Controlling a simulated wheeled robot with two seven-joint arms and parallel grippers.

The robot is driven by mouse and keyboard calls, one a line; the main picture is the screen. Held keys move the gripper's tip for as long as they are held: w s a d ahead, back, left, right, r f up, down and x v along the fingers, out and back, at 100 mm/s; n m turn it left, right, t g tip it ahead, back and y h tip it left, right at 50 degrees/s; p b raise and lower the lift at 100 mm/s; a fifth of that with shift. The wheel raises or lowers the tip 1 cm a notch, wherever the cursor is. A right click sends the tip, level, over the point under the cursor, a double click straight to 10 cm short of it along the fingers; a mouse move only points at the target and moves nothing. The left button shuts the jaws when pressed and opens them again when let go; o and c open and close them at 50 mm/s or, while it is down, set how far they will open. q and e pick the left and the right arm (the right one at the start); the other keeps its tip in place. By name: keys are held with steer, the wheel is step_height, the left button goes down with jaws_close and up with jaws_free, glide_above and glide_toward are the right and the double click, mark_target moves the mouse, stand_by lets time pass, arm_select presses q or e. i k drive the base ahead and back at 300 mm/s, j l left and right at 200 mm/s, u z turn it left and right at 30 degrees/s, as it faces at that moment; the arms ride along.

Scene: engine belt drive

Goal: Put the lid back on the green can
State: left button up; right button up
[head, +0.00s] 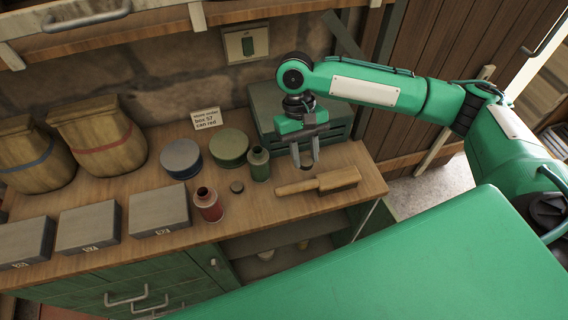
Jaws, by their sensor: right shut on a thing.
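The small green can (259,165) stands upright on the bench, in front of the grey-green case; its narrow top looks dark and uncovered. A small dark round lid (237,187) lies on the bench between the green can and the red can. My right gripper (307,166) points down to the right of the green can, above the brush and apart from the can. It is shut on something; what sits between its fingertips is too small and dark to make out. My left gripper is out of view.
A red can (208,204) stands open-topped near the front edge. A wooden brush (318,182) lies below my right gripper. Wide blue (181,158) and green (229,148) tins, grey boxes (158,210), sacks (95,135) and a metal case (268,108) crowd the bench.

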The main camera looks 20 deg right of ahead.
mark_target(258, 157)
steer(key=z, duration=1.3)
steer(key=k+j, duration=0.2)
steer(key=j, duration=0.15)
steer(key=k+j, duration=0.4)
steer(key=j, duration=0.25)
